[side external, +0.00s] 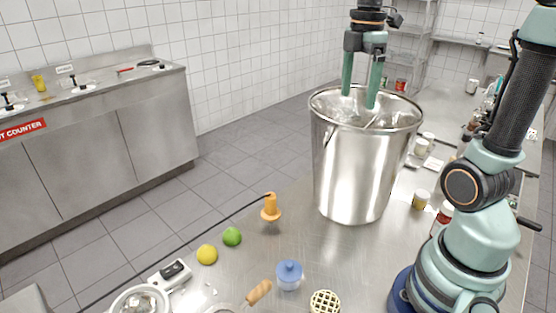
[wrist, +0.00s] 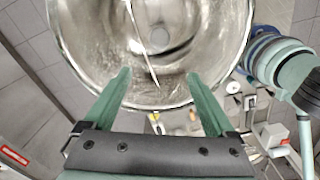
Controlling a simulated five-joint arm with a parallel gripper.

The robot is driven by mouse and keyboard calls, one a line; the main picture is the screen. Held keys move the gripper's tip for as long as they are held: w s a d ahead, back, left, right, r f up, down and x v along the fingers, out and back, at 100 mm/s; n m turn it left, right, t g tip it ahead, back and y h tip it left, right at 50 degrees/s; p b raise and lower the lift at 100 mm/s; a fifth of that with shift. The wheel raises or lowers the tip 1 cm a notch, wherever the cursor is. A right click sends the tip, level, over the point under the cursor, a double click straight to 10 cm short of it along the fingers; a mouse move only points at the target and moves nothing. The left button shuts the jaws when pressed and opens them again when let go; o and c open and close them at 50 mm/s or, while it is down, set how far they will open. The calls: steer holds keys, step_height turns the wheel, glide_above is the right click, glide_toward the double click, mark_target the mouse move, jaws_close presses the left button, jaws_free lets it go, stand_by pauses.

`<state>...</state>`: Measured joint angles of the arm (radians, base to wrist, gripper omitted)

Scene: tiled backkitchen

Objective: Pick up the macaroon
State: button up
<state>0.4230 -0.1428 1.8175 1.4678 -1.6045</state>
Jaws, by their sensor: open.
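I cannot make out a macaroon for certain in either view. My gripper (side external: 359,100) points down over the mouth of a large steel pot (side external: 350,170), its fingertips at about rim height. The wrist view shows my gripper (wrist: 158,78) open, its two green fingers apart with nothing between them. The pot (wrist: 85,45) fills the upper wrist view. A thin light rod (wrist: 146,58) or reflection crosses its inside, and a small grey round patch (wrist: 160,38) shows deeper in; I cannot tell what it is. The side view hides the pot's bottom.
Small jars (side external: 420,199) crowd the right of the pot. The pot's tall wall surrounds the space below the fingers.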

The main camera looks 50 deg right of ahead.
step_height(320, 180, up, 5)
steer(key=d+n, duration=0.5)
steer(key=d, duration=2)
steer(key=shift+m, duration=0.3)
steer(key=f, duration=2.9)
steer(key=shift+w+a, duration=0.1)
steer(key=shift+w, duration=0.15)
steer(key=shift+s+d+f, duration=0.15)
steer(key=shift+d+f, duration=0.05)
steer(key=shift+f, duration=1.25)
steer(key=shift+s+d+f, duration=0.15)
steer(key=shift+f, duration=1.25)
steer(key=c, duration=1.4)
